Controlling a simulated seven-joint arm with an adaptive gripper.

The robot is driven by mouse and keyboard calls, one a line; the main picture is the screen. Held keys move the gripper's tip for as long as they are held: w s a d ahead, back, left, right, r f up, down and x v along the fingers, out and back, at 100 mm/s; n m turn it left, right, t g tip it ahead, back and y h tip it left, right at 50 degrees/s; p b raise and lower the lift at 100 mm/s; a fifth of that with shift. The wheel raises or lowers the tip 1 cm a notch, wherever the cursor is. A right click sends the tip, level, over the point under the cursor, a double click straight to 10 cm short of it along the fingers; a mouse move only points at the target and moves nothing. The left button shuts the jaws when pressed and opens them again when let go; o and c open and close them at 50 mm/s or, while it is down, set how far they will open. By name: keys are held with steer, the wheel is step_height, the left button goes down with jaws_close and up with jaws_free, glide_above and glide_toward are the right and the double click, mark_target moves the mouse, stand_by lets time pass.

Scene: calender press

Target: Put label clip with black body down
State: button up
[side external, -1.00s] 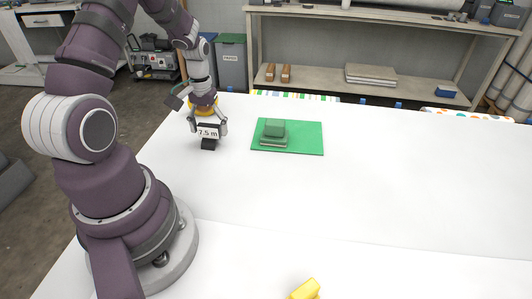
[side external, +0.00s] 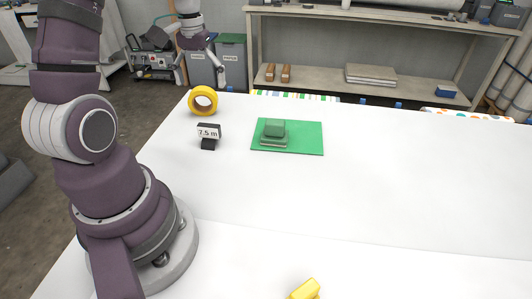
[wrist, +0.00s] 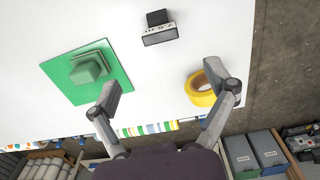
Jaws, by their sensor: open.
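The label clip with black body (side external: 208,136) stands on the white table at the back left, its white face reading "7.5 m" in the side view. It also shows in the wrist view (wrist: 160,29) at the top middle, clear of my fingers. My gripper (side external: 200,70) is raised above and behind it in the side view. In the wrist view my gripper (wrist: 164,84) has its two fingers spread wide, with nothing between them.
A roll of yellow tape (side external: 203,101) lies behind the clip, close below my gripper. A green mat (side external: 305,139) with a green block (side external: 274,128) lies right of the clip. A yellow object (side external: 306,289) lies at the front edge. The table's middle and right are clear.

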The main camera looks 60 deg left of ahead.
steer(key=s+d+r+m+t, duration=0.2)
steer(key=d+r+m, duration=0.1)
steer(key=d, duration=0.6)
steer(key=s+d+r+m+t, duration=0.2)
steer(key=d+m, duration=0.4)
steer(key=d, duration=0.3)
steer(key=shift+s+d+r+t, duration=0.2)
steer(key=shift+d+r+t, duration=0.15)
steer(key=shift+r+t, duration=0.5)
